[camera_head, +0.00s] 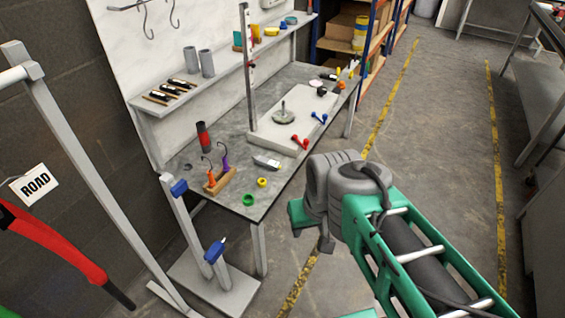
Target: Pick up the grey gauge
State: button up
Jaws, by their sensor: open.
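A small flat grey device (267,161), which looks like the grey gauge, lies near the front edge of the grey workbench (243,193). It is beside a wooden block with hooked tools and left of the red dumbbell-shaped piece. My gripper (312,226) is at the end of my green and grey arm, right of the bench's front edge in the picture and apart from the gauge. Its jaws are small and partly hidden by my wrist; it is open, and I see nothing held in it.
A wooden block (219,181) with hooked tools, a green ring (248,200) and a yellow ring (262,182) lie near the gauge. A pale plate (262,132) with an upright post stands behind it. A grey frame (90,170) stands at left. The aisle floor (440,130) is clear.

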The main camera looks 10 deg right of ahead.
aim_at(273, 165)
jog(key=z, duration=0.8)
jog(key=i, duration=2.55)
jog(key=u, duration=5)
